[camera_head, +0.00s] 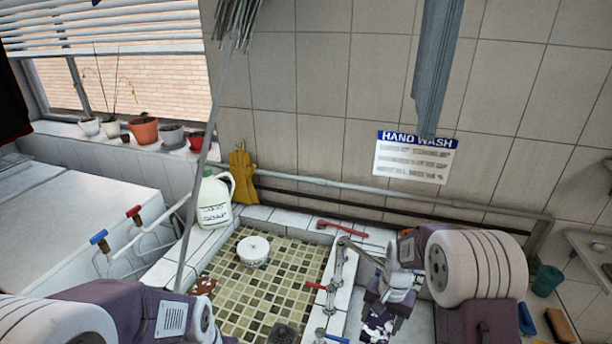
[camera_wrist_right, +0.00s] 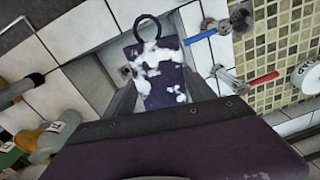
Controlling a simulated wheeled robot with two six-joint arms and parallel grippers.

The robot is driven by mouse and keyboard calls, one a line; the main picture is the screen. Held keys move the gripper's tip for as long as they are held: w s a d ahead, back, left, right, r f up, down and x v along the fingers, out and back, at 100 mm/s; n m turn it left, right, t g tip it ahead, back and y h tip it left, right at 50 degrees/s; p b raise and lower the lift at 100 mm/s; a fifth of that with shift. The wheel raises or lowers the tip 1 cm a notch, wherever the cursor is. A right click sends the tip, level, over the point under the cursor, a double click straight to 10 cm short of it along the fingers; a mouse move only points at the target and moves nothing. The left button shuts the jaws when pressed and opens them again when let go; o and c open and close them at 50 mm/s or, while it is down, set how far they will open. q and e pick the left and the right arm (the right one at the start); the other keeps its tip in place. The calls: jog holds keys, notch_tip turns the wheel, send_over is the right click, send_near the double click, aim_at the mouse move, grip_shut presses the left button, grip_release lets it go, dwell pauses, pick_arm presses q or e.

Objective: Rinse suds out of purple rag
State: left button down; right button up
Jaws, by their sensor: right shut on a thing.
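The purple rag (camera_wrist_right: 158,88) is dark purple with white suds patches and a dark hanging loop at one end. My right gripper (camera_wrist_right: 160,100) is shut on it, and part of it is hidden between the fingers. In the head view the rag (camera_head: 378,329) shows below my right gripper (camera_head: 384,303), over the right basin beside the tap. The tap (camera_head: 338,268) has a red handle (camera_head: 316,286) and a blue handle (camera_head: 336,338). My left arm comes in at the bottom left, but its fingers are not visible.
A red wrench-like tool (camera_head: 342,228) lies on the ledge. A thin pole crosses the left side.

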aim_at(383, 342)
jog(key=s+n, duration=0.1)
jog(key=s, duration=0.1)
jog(key=s+n, duration=0.3)
jog(key=shift+s+a+r, duration=0.3)
jog(key=shift+a+r, duration=0.05)
jog(key=shift+s+d+n, duration=0.1)
jog(key=shift+s+n, duration=0.25)
jog(key=shift+n, duration=0.35)
pick_arm(q)
jog(key=c, duration=1.5)
grip_release()
jog(key=shift+f, duration=0.1)
pick_arm(e)
jog(key=shift+w+f, duration=0.1)
pick_arm(q)
jog(key=shift+o, duration=0.2)
